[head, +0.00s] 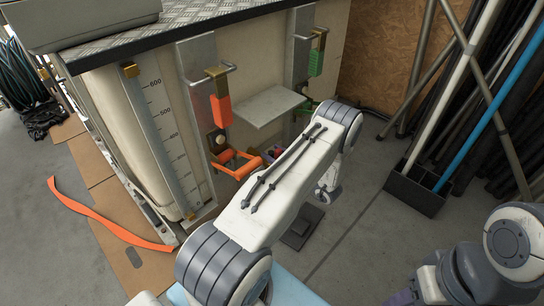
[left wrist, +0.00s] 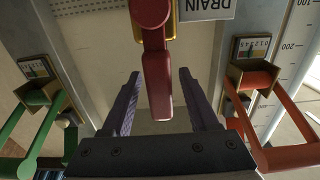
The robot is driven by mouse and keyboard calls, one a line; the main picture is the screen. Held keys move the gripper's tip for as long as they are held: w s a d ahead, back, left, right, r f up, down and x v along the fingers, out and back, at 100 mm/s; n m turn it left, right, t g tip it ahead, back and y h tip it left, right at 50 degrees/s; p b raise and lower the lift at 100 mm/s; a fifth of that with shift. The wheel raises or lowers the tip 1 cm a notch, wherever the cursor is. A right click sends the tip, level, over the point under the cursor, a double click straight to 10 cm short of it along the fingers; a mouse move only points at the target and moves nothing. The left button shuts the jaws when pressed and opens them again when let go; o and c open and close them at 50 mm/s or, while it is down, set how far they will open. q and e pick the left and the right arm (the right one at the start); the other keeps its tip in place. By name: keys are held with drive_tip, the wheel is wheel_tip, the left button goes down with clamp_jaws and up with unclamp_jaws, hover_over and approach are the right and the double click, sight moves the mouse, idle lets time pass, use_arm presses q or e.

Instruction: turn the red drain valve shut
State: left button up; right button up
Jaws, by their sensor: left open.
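The red drain valve handle (left wrist: 157,75) hangs down from the top in the left wrist view, by a yellow part and a DRAIN label (left wrist: 208,9) that reads upside down. My left gripper (left wrist: 159,76) is open, with one dark finger on each side of the handle's lower end. A gap shows on both sides; whether the handle lies at the depth of the fingertips I cannot tell. In the head view my left arm (head: 290,185) reaches to the tank front and hides most of the valve and the gripper. My right gripper is not in view.
An orange-handled lever (head: 235,163) and an orange piece (head: 221,110) are left of the valve in the head view, a green piece (head: 316,62) right. A shelf plate (head: 268,106) juts above. Poles stand in a rack (head: 415,190) at right. An orange strip (head: 105,220) lies on the floor.

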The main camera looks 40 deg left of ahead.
use_arm(q)
drive_tip(key=shift+a, duration=0.7)
clamp_jaws()
drive_tip(key=shift+d, duration=0.1)
idle(0.9)
